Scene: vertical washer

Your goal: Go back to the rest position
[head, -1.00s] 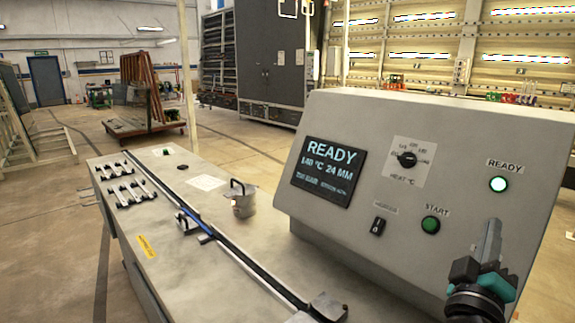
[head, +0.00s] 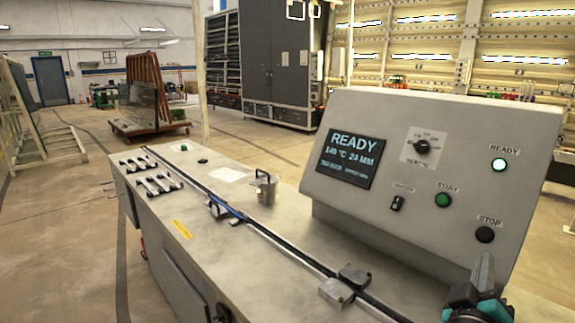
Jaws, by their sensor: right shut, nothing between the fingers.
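My right gripper (head: 482,275) is at the lower right of the head view, in front of the lower right part of the control panel (head: 520,130). Its fingers point up and are closed together with nothing between them. It stands apart from the green START button (head: 443,200) and below the black STOP button (head: 485,235). The panel screen (head: 347,158) reads READY, and the READY lamp (head: 499,165) is lit. My left gripper does not show.
A glass rack (head: 145,95) and a tall dark cabinet (head: 275,60) stand behind.

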